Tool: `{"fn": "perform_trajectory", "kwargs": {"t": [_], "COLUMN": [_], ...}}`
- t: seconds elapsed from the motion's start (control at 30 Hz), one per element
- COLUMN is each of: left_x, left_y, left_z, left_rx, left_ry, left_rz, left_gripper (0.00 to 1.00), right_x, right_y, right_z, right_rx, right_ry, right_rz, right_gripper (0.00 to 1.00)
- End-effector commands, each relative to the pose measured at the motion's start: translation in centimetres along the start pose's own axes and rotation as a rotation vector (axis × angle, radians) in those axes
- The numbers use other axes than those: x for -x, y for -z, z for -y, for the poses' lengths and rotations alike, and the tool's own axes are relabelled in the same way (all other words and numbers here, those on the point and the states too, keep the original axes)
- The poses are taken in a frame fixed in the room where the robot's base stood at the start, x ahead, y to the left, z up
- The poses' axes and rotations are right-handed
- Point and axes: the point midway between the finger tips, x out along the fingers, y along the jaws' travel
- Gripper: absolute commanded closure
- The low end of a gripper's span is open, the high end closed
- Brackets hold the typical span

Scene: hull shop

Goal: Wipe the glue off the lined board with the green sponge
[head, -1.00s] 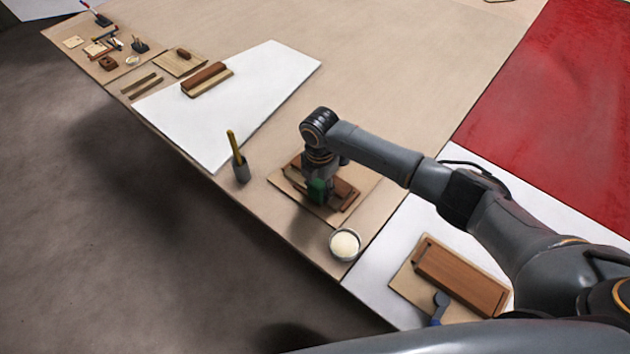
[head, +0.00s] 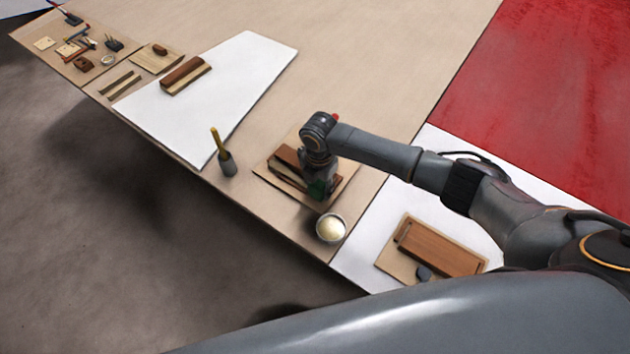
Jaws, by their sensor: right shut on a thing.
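My right gripper (head: 320,184) points down over a light wooden board (head: 264,170) with darker brown wood pieces on it. It is shut on the green sponge (head: 317,189), which shows only as a small dark green patch low between the fingers. The sponge is at the board's near right part, close to the bowl. Whether it touches the wood I cannot tell. The arm hides part of the board, and I cannot make out lines or glue on it. My left gripper is not in view.
A bowl of pale stuff (head: 331,228) stands just in front of the board. A grey pot with a yellow-handled tool (head: 226,163) stands to its left. Another board with a brown block (head: 440,248) lies at the right.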

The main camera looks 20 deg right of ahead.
Motion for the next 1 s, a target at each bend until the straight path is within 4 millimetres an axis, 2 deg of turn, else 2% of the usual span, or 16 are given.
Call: {"fn": "perform_trajectory", "kwargs": {"t": [0.2,0.43,0.7,0.87,1.0], "left_x": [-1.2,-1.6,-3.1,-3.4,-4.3], "left_y": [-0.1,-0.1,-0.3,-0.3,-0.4], "left_z": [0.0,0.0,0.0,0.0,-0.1], "left_rx": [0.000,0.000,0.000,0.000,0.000], "left_ry": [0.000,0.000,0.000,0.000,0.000], "left_rz": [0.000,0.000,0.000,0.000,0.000], "left_gripper": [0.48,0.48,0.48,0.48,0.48], "right_x": [-0.2,0.1,0.0,0.1,-0.1], "right_y": [0.0,0.0,0.0,0.0,0.0], "right_z": [-1.7,-2.6,-4.7,-5.1,-6.0], "right_rx": [0.001,0.001,0.000,0.000,0.000], "right_ry": [-0.005,-0.006,-0.008,-0.007,-0.008], "right_rz": [0.001,0.001,0.000,0.000,0.001], "right_gripper": [0.85,0.85,0.85,0.85,0.85]}}
